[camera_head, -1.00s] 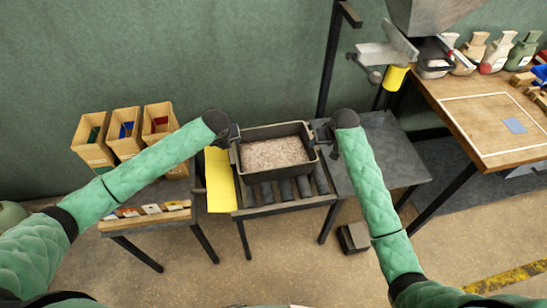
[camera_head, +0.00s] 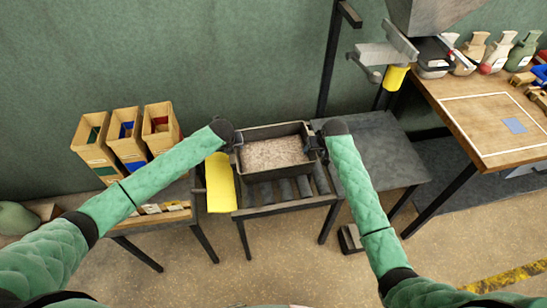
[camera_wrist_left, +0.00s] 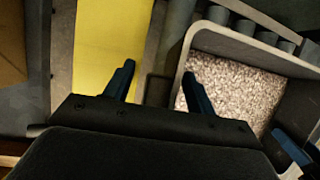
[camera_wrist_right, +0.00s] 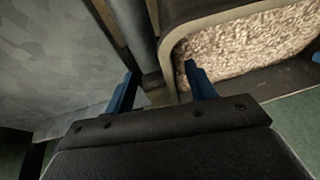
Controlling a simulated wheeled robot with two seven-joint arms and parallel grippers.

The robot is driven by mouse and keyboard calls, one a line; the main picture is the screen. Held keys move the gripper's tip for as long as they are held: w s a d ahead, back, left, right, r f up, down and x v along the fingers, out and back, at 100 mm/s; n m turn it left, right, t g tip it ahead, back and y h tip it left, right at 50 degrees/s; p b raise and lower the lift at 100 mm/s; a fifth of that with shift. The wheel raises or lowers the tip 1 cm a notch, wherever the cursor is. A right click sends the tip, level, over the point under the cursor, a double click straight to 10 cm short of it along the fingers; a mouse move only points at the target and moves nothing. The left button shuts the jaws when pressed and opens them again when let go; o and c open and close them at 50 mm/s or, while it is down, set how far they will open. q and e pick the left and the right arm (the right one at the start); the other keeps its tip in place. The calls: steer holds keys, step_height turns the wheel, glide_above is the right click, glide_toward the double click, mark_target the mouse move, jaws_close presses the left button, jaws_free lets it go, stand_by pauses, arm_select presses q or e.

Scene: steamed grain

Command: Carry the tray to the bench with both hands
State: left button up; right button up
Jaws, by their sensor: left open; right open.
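A dark grey tray (camera_head: 275,178) filled with pinkish-brown grain (camera_head: 273,153) rests on a roller stand (camera_head: 238,205) against the green wall. My left gripper (camera_head: 236,144) is open at the tray's left wall; in the left wrist view its fingers (camera_wrist_left: 157,82) are apart, one over the tray's inside and one outside. My right gripper (camera_head: 318,146) is open at the tray's right wall; in the right wrist view its fingers (camera_wrist_right: 160,82) also sit on either side of the wall. The wooden bench (camera_head: 465,95) stands at the right, with a white outlined area on top.
A yellow panel (camera_head: 220,183) hangs at the stand's left. Several bins (camera_head: 95,150) stand further left. A grey table (camera_head: 385,150) adjoins the stand on the right. A hopper (camera_head: 425,15) and bottles (camera_head: 500,50) line the bench's back. A small dark box (camera_head: 350,238) is on the floor.

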arm_select(q)
jaws_close()
arm_select(e)
jaws_close()
arm_select(q)
steer(key=shift+r, duration=0.1)
arm_select(e)
steer(key=shift+r, duration=0.1)
stand_by(0.8)
